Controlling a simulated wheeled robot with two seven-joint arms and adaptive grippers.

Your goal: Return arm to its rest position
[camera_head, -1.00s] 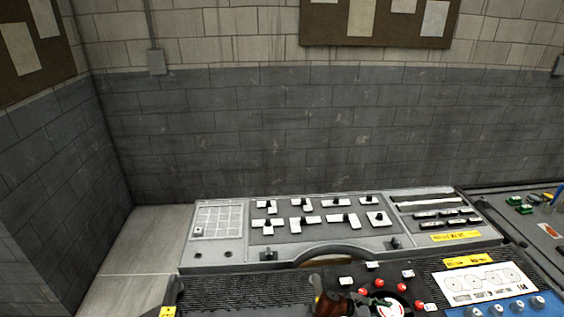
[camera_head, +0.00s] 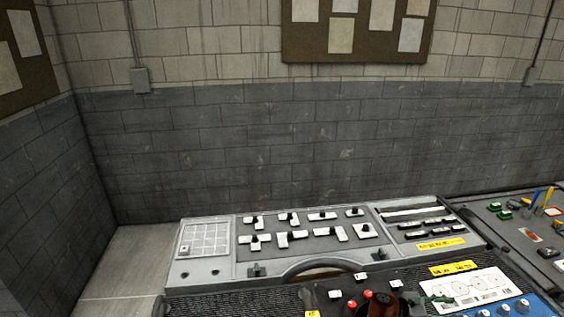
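Neither of my grippers can be made out in the head view, and no arm is seen coming in from the left or the right. A grey control console (camera_head: 208,271) stands at the bottom centre. A dark brown rounded thing (camera_head: 384,306) shows at the bottom edge among the red buttons (camera_head: 352,304); I cannot tell what it is.
A second console part (camera_head: 508,215) with green buttons and upright pens adjoins at the right. A white panel with dials (camera_head: 470,288) lies at lower right. Bare floor (camera_head: 125,265) shows at left. A block wall (camera_head: 300,150) with a corkboard (camera_head: 375,45) closes the back.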

